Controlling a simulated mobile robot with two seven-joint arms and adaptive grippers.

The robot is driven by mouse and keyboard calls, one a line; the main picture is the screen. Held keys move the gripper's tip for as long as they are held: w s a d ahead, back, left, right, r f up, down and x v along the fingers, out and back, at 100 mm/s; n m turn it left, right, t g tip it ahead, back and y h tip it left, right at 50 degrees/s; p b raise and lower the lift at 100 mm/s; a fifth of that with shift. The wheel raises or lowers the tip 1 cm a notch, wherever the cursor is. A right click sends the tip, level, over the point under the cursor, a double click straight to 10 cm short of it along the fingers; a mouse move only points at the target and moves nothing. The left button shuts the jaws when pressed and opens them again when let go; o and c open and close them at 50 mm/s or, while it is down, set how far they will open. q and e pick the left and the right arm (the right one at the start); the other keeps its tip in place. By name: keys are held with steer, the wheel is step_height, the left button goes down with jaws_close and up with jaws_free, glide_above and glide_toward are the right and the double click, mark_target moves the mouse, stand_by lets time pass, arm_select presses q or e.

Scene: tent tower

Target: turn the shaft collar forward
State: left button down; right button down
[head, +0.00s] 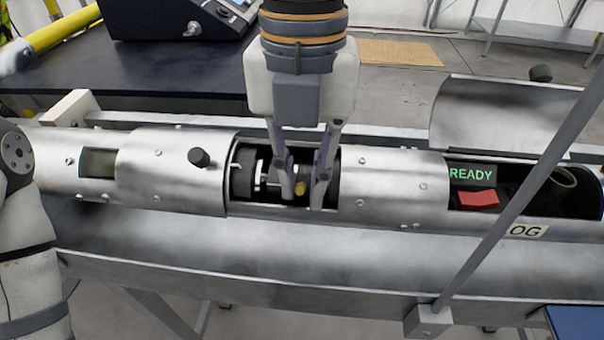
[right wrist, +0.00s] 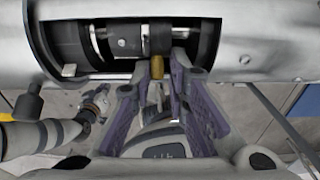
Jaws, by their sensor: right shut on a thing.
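The shaft collar (right wrist: 160,38) is a dark ring on the shaft inside the open window of the long metal tube (head: 395,180). A brass peg (head: 300,188) stands out from it. In the right wrist view the brass peg (right wrist: 155,66) points toward me, between my fingertips. My right gripper (head: 303,197) comes down from above into the window and is shut on the collar at this peg. Its fingers hide part of the collar in the head view. My left arm shows at the left edge of the head view, but I cannot make out its gripper.
A black knob (head: 199,157) sticks out of the tube left of the window. To the right, a second opening holds a green READY display (head: 471,174) and a red block (head: 477,199). A raised curved cover (head: 500,115) stands behind it. A slanted grey bar (head: 520,195) crosses in front.

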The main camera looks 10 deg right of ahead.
steer(key=w+g, duration=0.1)
steer(key=g, duration=0.1)
steer(key=w+r+g+y, duration=0.1)
steer(key=g, duration=0.1)
steer(key=shift+d+y, duration=0.2)
steer(key=shift+y, duration=0.1)
steer(key=c, duration=1.7)
jaws_free()
steer(key=shift+w+a+g, duration=0.1)
steer(key=shift+g, duration=0.2)
steer(key=v, duration=1.2)
